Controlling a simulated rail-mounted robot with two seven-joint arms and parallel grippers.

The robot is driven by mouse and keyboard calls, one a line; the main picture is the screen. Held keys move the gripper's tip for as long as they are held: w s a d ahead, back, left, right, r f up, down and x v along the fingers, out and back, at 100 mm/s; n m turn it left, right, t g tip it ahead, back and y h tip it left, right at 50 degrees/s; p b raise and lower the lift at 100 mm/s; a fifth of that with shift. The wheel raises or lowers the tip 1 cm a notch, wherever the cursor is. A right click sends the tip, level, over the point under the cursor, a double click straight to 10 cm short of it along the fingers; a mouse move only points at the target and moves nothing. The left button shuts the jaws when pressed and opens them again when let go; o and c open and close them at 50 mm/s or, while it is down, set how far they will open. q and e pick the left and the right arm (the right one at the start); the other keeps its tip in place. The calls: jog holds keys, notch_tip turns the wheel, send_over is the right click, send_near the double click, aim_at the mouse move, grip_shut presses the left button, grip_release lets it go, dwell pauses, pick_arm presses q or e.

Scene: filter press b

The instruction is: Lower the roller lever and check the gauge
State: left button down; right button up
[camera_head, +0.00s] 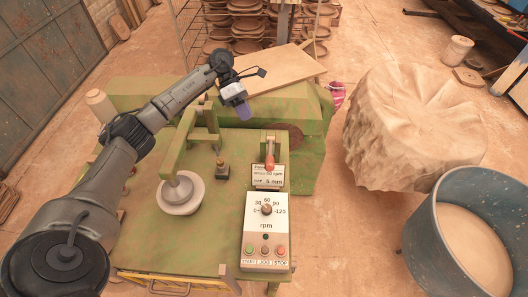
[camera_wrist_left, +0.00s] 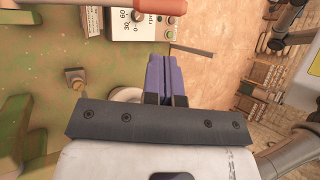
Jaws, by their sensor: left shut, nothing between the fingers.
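My left gripper (camera_head: 240,110) hangs above the back of the green machine (camera_head: 225,240), its purple fingers pointing down. In the left wrist view its fingers (camera_wrist_left: 168,80) are together and empty. The red handle also crosses the top of the left wrist view (camera_wrist_left: 160,6), apart from the fingers. A green arm (camera_head: 183,140) reaches over a round pale wheel part (camera_head: 181,207). The rpm dial (camera_head: 266,209) sits on the white control panel (camera_head: 254,226). My right gripper is not visible.
A small brass-coloured fitting (camera_head: 222,171) stands between the green arm and the label. A wooden board (camera_head: 268,78) lies behind the machine. A covered lump (camera_head: 410,125) and a blue tub (camera_head: 418,240) stand at the right. Clear floor lies between machine and tub.

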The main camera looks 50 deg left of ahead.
pick_arm(q)
jog(key=n+p, duration=0.1)
jog(key=p, duration=0.3)
send_near(267, 159)
jog(key=x, duration=0.6)
jog(key=shift+d+r, duration=0.1)
jog(key=shift+d, duration=0.15)
jog(key=shift+d+f, duration=0.35)
jog(key=shift+f, duration=0.2)
